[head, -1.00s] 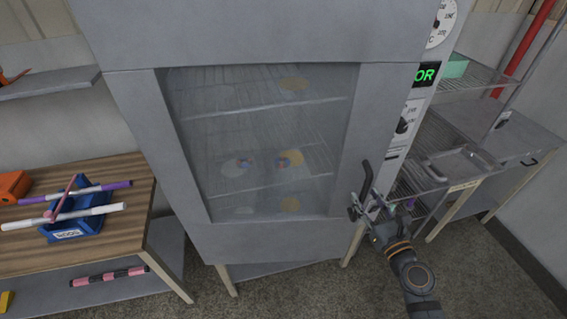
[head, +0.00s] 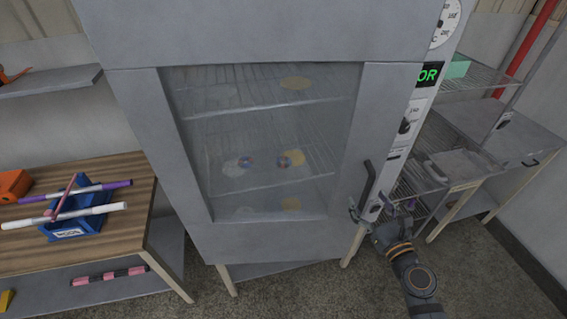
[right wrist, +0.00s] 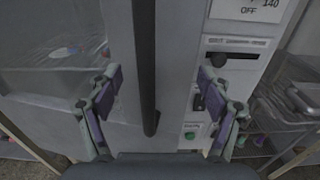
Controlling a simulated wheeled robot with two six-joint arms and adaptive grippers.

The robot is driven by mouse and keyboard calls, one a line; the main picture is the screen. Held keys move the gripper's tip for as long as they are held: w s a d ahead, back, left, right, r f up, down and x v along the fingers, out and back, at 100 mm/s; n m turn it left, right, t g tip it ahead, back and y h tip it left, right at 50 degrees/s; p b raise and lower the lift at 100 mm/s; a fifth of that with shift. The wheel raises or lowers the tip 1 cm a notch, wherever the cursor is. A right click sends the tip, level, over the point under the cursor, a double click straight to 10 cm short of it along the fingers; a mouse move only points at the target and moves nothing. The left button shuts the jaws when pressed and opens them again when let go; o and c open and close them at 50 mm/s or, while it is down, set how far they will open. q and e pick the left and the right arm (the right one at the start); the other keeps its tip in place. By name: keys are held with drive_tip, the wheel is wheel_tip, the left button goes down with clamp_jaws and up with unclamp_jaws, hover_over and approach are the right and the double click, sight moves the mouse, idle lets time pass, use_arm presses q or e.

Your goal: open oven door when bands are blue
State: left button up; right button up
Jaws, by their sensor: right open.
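The grey oven (head: 270,40) stands in the middle of the head view with its glass door (head: 262,140) shut. Behind the glass are wire shelves with several pale and yellowish discs. Two small banded pieces, the left one (head: 245,162) and the right one (head: 284,161), look mostly blue with some red. The dark bar handle (head: 368,184) is on the door's right side. My right gripper (head: 366,208) is open at the handle's lower part. In the right wrist view the handle (right wrist: 145,70) runs between the two spread fingers (right wrist: 160,95), nearer the left one. My left gripper is out of view.
A control panel (head: 409,125) with knobs and a green display (head: 427,75) is right of the door. A wooden table (head: 85,205) with pens and a blue holder (head: 80,222) stands left. Wire racks and a metal bench (head: 490,125) stand right.

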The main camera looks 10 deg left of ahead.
drive_tip(key=d+b+v, duration=0.1)
drive_tip(key=b+v, duration=0.4)
drive_tip(key=v, duration=0.3)
drive_tip(key=shift+d, duration=0.4)
idle(0.5)
